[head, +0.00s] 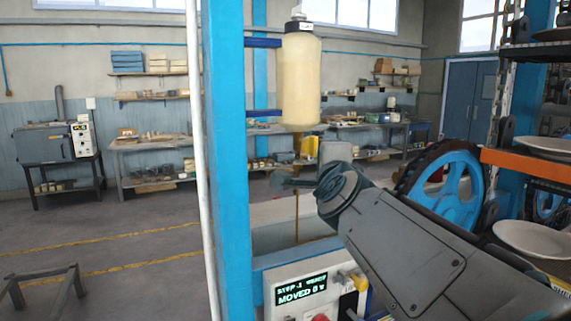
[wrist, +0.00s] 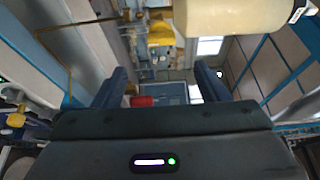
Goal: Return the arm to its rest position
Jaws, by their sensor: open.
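The cream bottle (wrist: 225,18) shows at the top of the wrist view, clear of the fingers.
At right are a blue toothed wheel (head: 447,192) and an orange-edged rack (head: 525,164) with white plates (head: 533,238), close to my arm. Open floor (head: 130,225) lies at left.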

